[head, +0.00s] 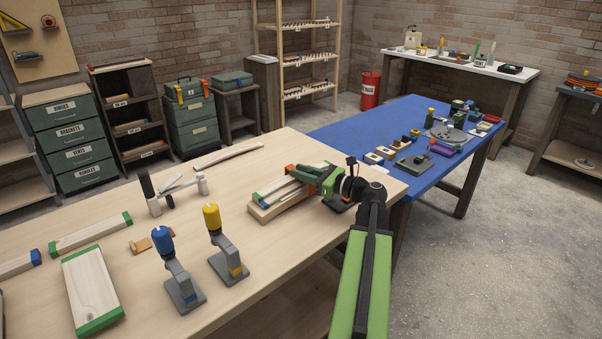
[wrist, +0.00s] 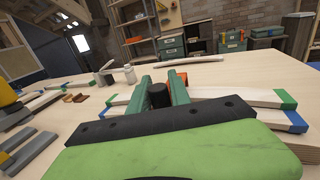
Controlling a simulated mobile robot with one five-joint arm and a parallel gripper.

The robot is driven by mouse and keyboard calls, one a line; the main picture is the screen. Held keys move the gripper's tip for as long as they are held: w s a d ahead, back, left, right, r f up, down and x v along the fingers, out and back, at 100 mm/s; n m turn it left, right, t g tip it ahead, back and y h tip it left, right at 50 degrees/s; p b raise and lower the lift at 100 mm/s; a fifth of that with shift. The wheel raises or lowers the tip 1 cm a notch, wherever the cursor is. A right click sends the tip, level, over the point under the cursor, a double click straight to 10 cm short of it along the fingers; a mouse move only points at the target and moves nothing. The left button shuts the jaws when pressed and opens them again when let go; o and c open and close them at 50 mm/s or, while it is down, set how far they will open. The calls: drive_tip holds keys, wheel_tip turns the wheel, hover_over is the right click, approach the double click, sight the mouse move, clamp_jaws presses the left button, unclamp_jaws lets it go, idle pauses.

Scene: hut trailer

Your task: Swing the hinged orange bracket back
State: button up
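An orange piece, which looks like the hinged bracket (head: 290,168), shows at the light wooden block (head: 263,212) on the bench. In the wrist view the orange piece (wrist: 183,77) shows just beyond my right finger and is partly hidden by it. My gripper (head: 312,172) is low over the wooden strips on this block. In the wrist view my gripper's (wrist: 160,82) two green fingers stand apart, with a short black cylinder (wrist: 158,95) between them. I cannot tell whether the fingers touch it. The hinge itself is hidden.
Blue-topped (head: 162,240) and yellow-topped (head: 213,220) clamp-like stands are on the bench left of the block. A green-ended board (head: 92,285) lies at the near left. A blue table (head: 345,127) with small parts adjoins at the right.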

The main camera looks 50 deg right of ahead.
clamp_jaws()
drive_tip(key=shift+a, duration=0.1)
idle(1.0)
